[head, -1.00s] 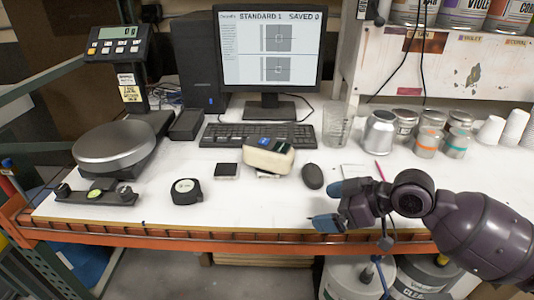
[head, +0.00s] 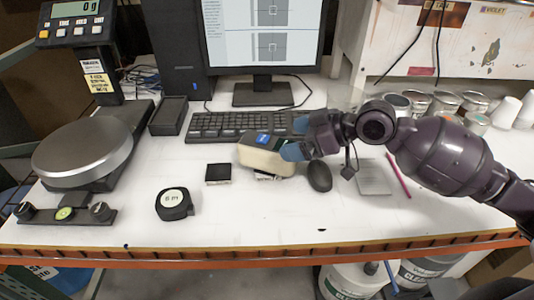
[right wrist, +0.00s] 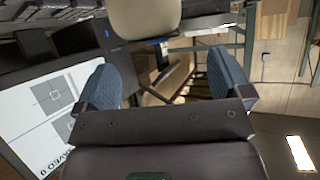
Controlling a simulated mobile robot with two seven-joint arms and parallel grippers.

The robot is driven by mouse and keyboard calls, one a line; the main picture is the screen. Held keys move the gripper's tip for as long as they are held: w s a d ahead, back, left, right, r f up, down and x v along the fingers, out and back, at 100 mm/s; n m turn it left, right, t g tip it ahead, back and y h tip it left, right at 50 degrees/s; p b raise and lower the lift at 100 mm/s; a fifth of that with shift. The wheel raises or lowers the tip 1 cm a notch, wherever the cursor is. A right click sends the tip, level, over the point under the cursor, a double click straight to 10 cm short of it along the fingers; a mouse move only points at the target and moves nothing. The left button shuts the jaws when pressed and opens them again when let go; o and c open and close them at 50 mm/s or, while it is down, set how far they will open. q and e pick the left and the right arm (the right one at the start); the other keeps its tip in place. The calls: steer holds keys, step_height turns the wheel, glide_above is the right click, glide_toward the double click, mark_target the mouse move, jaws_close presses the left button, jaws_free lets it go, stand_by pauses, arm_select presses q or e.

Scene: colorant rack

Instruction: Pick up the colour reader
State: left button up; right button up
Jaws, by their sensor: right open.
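The colour reader (head: 266,158) is a cream, rounded block with a dark top and a blue label. It sits on the white bench in front of the keyboard, a small pale and dark piece under its front edge. My right gripper (head: 294,142) is at the reader's right end, its blue fingertips close to it; contact cannot be told. In the right wrist view the two blue fingers (right wrist: 160,65) are spread with nothing between them, and the cream reader (right wrist: 145,18) lies just beyond their tips. My left gripper is not in view.
A dark mouse (head: 319,176) lies right below my right gripper. The keyboard (head: 240,125) is behind the reader. A black square (head: 218,173) and a tape measure (head: 174,204) lie to the left. Metal cans (head: 445,103) stand back right.

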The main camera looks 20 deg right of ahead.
mark_target(267, 142)
steer(key=shift+w+x, duration=0.2)
steer(key=shift+x, duration=2.9)
steer(key=shift+d, duration=0.2)
steer(key=shift+c, duration=0.3)
steer(key=shift+r, duration=0.15)
steer(key=c, duration=1.5)
step_height(267, 142, up, 20)
steer(key=p, duration=0.2)
